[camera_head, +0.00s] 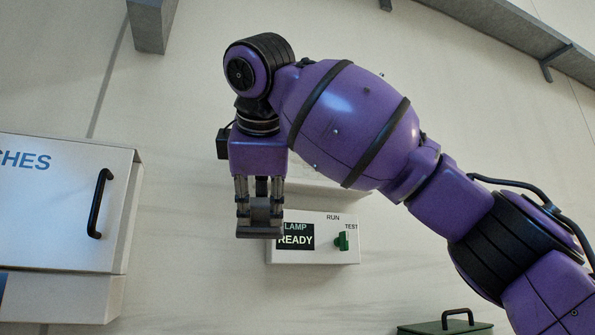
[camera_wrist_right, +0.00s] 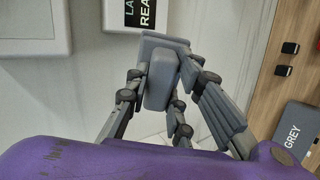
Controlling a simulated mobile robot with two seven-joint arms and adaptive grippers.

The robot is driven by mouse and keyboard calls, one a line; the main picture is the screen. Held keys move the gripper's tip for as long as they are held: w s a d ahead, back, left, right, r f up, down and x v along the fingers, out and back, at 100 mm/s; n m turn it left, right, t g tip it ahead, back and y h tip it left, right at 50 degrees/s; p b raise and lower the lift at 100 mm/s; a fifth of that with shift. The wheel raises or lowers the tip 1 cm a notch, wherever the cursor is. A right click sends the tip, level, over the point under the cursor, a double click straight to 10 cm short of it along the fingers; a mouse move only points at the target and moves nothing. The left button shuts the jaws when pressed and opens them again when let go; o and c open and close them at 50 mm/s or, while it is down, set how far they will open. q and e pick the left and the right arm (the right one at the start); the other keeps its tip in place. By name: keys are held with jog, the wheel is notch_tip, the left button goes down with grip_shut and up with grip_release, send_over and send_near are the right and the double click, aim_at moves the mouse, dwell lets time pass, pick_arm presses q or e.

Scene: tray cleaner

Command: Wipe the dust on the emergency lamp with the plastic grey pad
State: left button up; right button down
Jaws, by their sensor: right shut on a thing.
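My right gripper (camera_head: 260,215) points down and is shut on a grey pad (camera_head: 259,232). In the right wrist view the grey pad (camera_wrist_right: 160,75) sits between the fingers of the gripper (camera_wrist_right: 170,95). The pad overlaps the left edge of a white lamp box (camera_head: 310,256) with a black LAMP READY display and a green RUN/TEST knob (camera_head: 342,241). I cannot tell if the pad touches it. A pale edge (camera_head: 325,187) shows above the box, mostly hidden behind my arm; I cannot tell if it is the lamp. No dust is distinguishable. My left gripper is not in view.
A white cabinet (camera_head: 60,215) with a black handle stands at the left. A green case (camera_head: 445,327) with a dark handle is at the bottom. In the right wrist view, a dark plate marked GREY (camera_wrist_right: 292,128) lies on a wooden surface (camera_wrist_right: 262,92). Pale wall surrounds the lamp box.

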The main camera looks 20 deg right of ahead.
jog(key=s+d+r+n+t+y, duration=0.1)
jog(key=d+r+n+t+y, duration=0.15)
jog(key=r, duration=0.35)
jog(key=s+d+r+n+t+y, duration=0.1)
jog(key=s+d+r+t, duration=0.15)
jog(key=r, duration=0.45)
jog(key=w+t, duration=0.1)
jog(key=w, duration=0.5)
jog(key=shift+w+r+t, duration=0.25)
jog(key=shift+w+t, duration=0.05)
jog(key=shift+w+d, duration=0.1)
jog(key=shift+w, duration=0.9)
jog(key=shift+d, duration=11.25)
jog(key=shift+w+a, duration=0.25)
jog(key=shift+a, duration=0.8)
jog(key=shift+w+a, duration=0.2)
jog(key=shift+a, duration=0.85)
